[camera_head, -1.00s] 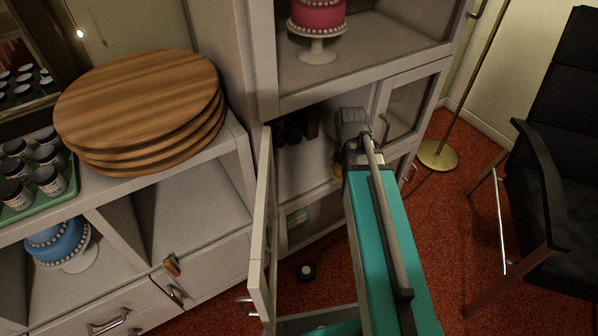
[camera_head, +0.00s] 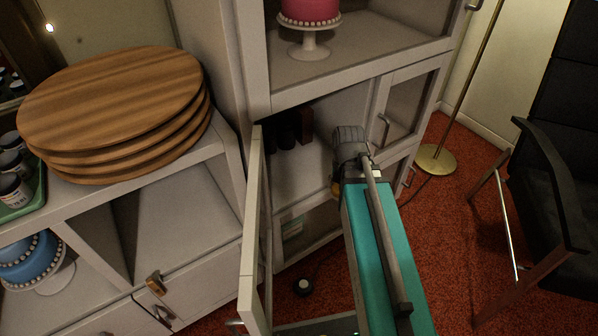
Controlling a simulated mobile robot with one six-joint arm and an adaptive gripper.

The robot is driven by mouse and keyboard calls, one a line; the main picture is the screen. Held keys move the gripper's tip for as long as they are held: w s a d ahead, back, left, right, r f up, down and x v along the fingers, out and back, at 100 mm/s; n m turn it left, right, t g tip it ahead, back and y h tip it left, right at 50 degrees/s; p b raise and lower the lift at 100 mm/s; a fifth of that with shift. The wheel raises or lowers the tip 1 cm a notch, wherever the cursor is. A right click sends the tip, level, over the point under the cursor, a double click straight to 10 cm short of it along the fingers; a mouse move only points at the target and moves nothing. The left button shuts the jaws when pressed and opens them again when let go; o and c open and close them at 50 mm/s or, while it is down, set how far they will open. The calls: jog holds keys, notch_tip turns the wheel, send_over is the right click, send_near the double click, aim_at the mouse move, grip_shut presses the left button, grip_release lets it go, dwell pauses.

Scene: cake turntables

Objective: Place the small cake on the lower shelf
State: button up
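A pink cake (camera_head: 308,9) with white beads stands on a white pedestal on the cabinet's upper shelf (camera_head: 365,50). A blue cake (camera_head: 30,262) on a white stand is in the left unit, cut off by the picture edge. I cannot tell which is the small cake. The cabinet's lower shelf (camera_head: 297,178) is behind an open door and holds dark objects at the back. My teal arm reaches toward this opening. Its grey wrist is in front of the opening and hides my gripper's fingers. A small yellowish bit shows under the wrist, too hidden to identify.
The open white door (camera_head: 253,230) stands left of my arm. A closed glass door (camera_head: 407,103) is on the right. Stacked wooden boards (camera_head: 115,100) lie on the left unit. A black chair (camera_head: 555,190) and a brass lamp base (camera_head: 436,159) stand on the right.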

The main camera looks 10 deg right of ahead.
send_over(303, 169)
jog(key=shift+w+a, duration=0.1)
jog(key=shift+s+f+b, duration=0.35)
jog(key=shift+f+b, duration=0.35)
jog(key=shift+b, duration=0.05)
jog(key=shift+f+b, duration=0.85)
notch_tip(303, 169, down, 4)
jog(key=b, duration=0.3)
jog(key=shift+r, duration=0.2)
jog(key=shift+w+f+b, duration=0.15)
jog(key=shift+b, duration=0.3)
jog(key=shift+f, duration=0.1)
jog(key=o, duration=0.7)
